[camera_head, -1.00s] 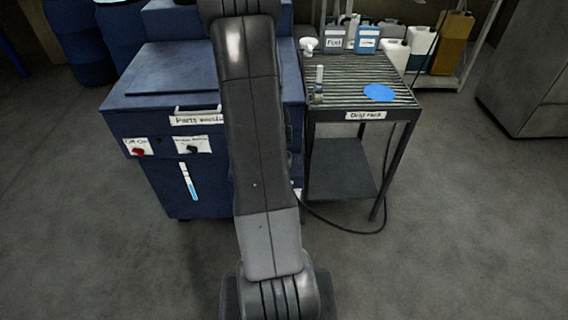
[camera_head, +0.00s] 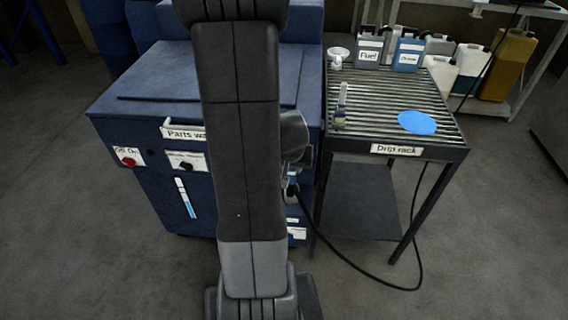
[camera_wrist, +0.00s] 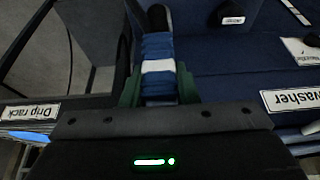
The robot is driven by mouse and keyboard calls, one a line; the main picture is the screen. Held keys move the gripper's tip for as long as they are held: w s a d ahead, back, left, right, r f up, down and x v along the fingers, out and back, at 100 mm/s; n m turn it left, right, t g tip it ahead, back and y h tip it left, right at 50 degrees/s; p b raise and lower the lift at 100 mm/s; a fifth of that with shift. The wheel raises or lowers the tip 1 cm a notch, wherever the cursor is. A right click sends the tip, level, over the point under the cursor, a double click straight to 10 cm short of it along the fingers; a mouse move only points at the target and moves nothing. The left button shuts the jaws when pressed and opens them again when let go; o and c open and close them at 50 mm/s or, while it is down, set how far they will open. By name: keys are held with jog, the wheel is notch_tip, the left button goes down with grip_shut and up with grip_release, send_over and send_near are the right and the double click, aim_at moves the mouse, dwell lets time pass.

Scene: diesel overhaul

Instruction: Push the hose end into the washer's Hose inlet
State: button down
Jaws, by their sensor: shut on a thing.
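The blue parts washer (camera_head: 140,80) stands ahead, partly hidden behind my arm in the head view. It also shows on the right in the wrist view (camera_wrist: 235,65). My gripper (camera_wrist: 158,90) has green fingers shut on the blue hose end (camera_wrist: 157,50), which has a white band. A black tip shows above the band. In the head view the black hose (camera_head: 370,274) runs from beside my arm in a loop to the floor and up behind the rack. The hose end is close to the washer's front right side. I cannot make out the Hose inlet in either view.
A red switch (camera_head: 128,160) and a black knob (camera_head: 185,164) are on the washer's front.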

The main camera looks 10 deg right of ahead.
jog(key=w+d+f+p, duration=0.1)
jog(key=w+d+f, duration=0.1)
jog(key=w, duration=0.5)
jog(key=shift+f, duration=0.85)
jog(key=shift+w+f, duration=0.1)
jog(key=shift+w, duration=0.1)
jog(key=shift+f+b, duration=0.3)
jog(key=shift+b, duration=0.05)
jog(key=shift+f+b, duration=0.35)
notch_tip(320, 180, down, 7)
jog(key=b, duration=0.7)
jog(key=shift+r, duration=0.2)
dwell(1.0)
jog(key=c, duration=1)
grip_release()
jog(key=shift+c, duration=0.2)
